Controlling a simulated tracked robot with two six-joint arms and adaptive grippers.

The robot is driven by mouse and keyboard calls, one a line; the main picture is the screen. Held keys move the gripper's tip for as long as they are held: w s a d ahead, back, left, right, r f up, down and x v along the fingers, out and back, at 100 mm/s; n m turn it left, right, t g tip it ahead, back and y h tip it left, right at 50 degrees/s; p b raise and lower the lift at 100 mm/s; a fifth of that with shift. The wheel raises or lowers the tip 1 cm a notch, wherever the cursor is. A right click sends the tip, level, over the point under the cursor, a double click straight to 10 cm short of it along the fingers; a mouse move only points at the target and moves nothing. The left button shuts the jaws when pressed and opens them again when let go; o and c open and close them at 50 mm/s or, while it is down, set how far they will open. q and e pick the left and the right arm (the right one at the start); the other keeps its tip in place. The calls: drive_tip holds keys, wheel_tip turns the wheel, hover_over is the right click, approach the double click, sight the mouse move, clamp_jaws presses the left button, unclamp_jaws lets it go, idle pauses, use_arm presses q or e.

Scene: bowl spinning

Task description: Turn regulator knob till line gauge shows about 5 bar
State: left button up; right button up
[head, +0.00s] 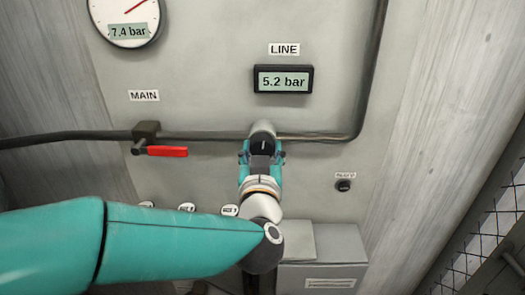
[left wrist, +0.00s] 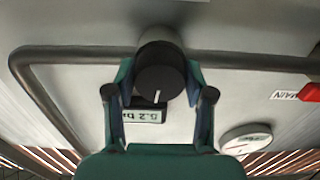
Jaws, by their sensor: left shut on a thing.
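The line gauge (head: 283,80) is a black-framed digital display under a LINE label and reads 5.2 bar. It also shows upside down in the left wrist view (left wrist: 143,116), partly hidden behind the knob. The regulator knob (left wrist: 160,78) is dark and round with a white pointer mark, on the pipe below the gauge. My left gripper (head: 262,150) is shut on the knob, with one finger on each side of it in the left wrist view (left wrist: 160,88). In the head view the gripper covers much of the knob. My right gripper is not in view.
A round dial gauge (head: 124,14) at the upper left reads 7.4 bar. The MAIN valve's red lever (head: 166,151) lies level left of my gripper. A dark pipe (head: 371,70) bends upward at the right. A small black button (head: 344,186) and a grey box (head: 320,270) are lower right.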

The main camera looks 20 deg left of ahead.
use_arm(q)
drive_tip(key=shift+f+n+b, duration=0.15)
drive_tip(key=shift+n+b, duration=0.25)
drive_tip(key=shift+b, duration=0.05)
drive_tip(key=shift+n+b, duration=0.3)
drive_tip(key=shift+n, duration=0.2)
drive_tip(key=o, duration=1.2)
drive_tip(key=shift+d, duration=0.1)
drive_tip(key=v, duration=1.2)
